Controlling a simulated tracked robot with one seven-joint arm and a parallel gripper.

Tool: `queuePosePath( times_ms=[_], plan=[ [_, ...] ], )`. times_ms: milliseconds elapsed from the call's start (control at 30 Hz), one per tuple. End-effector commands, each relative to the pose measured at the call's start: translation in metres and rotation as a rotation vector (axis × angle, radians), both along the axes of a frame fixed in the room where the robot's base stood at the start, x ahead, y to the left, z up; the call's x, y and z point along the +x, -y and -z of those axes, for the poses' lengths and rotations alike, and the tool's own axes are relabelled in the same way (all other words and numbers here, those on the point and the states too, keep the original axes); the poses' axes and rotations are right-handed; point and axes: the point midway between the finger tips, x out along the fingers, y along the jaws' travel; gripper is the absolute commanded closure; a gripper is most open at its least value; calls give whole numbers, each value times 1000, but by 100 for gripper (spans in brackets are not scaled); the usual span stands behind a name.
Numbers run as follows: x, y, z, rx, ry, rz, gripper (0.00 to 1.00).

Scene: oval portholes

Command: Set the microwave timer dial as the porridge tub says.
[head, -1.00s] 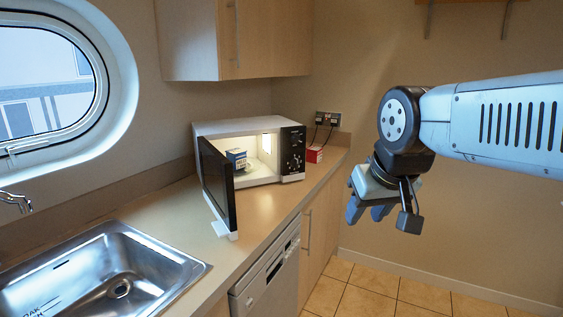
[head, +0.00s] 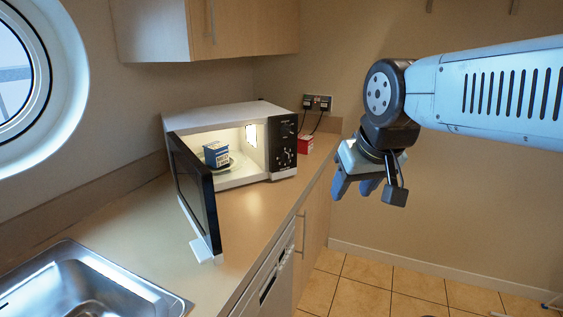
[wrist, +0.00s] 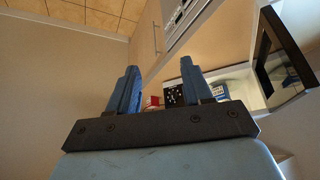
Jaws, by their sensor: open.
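The white microwave (head: 220,112) stands on the counter with its door (head: 196,194) swung open toward me. Its black control panel (head: 284,146) is on the right side of the front; the dial and its markings are too small to read. A blue and white tub (head: 217,153) sits inside on the plate; its text is not legible. It also shows in the wrist view (wrist: 218,91). My gripper (head: 356,190) is open and empty, in the air right of the microwave and apart from it. Its two blue fingers (wrist: 157,90) show in the wrist view, with the control panel beyond them.
A red and white box (head: 305,144) stands right of the microwave, below a wall socket (head: 317,102) with plugs and cables. A steel sink (head: 85,285) is at the lower left. A wall cabinet (head: 205,28) hangs above. The counter (head: 130,222) between sink and door is clear.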

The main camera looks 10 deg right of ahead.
Motion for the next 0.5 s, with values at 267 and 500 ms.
queuePosePath(
  times_ms=[267, 500],
  plan=[
    [57, 13, 8, -75, 92, -105, 31],
    [143, 26, 26, -235, 253, -281, 31]
  ],
)
